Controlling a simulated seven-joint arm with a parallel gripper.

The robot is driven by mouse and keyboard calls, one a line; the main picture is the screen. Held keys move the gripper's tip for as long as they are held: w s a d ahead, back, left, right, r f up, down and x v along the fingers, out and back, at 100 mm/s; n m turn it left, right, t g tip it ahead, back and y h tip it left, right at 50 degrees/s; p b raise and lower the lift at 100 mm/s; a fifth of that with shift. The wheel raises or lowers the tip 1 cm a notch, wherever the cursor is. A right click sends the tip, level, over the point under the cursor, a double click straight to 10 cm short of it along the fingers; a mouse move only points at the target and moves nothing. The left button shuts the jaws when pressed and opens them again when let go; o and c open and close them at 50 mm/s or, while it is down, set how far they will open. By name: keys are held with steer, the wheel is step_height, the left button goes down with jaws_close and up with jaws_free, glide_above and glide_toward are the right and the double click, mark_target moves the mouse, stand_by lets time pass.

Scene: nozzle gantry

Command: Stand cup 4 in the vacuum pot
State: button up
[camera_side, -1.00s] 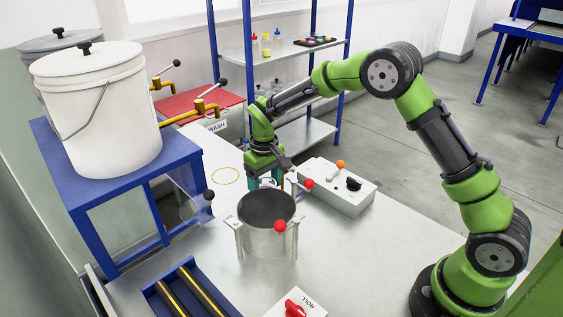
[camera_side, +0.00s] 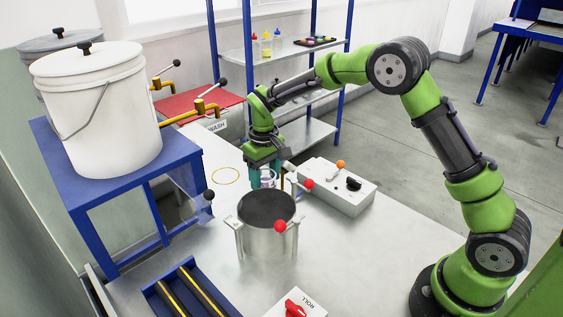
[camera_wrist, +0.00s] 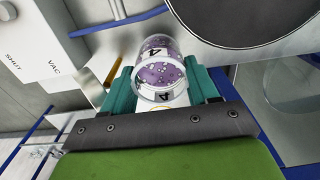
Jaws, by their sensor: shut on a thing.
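Cup 4 is a small clear cup with a purple-speckled filling and a label reading 4 (camera_wrist: 160,72). My gripper (camera_wrist: 162,88) is shut on it, with a teal finger on each side. In the side view the cup (camera_side: 267,179) hangs from my gripper (camera_side: 264,175) just behind the vacuum pot, apparently clear of the bench. The vacuum pot (camera_side: 267,241) is an open metal cylinder with a dark inside, and clamp arms with red knobs stand around its rim. The wrist view shows the pot's rim (camera_wrist: 222,44) at the upper right, beside the cup.
A white control box (camera_side: 335,190) with an orange knob and black switch stands right of the pot. A yellow ring (camera_side: 225,184) lies on the bench at left. A blue rack (camera_side: 190,293) and red-knobbed roll switch (camera_side: 295,306) are in front. A large white bucket (camera_side: 98,115) stands at left.

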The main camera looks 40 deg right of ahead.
step_height(320, 180, up, 7)
steer(key=shift+a+f, duration=0.2)
steer(key=s+a+r, duration=0.3)
steer(key=s+a, duration=0.5)
steer(key=shift+s+d+f, duration=0.1)
steer(key=shift+s+f, duration=0.05)
steer(key=shift+f, duration=1.75)
steer(key=shift+s+d+f, duration=0.1)
steer(key=shift+s+f, duration=0.1)
steer(key=shift+f, duration=1.65)
steer(key=shift+s+d+f, duration=0.1)
steer(key=shift+s+f, duration=0.05)
steer(key=shift+f, duration=1.75)
steer(key=shift+f, duration=0.1)
steer(key=o, duration=1.1)
steer(key=shift+f, duration=0.1)
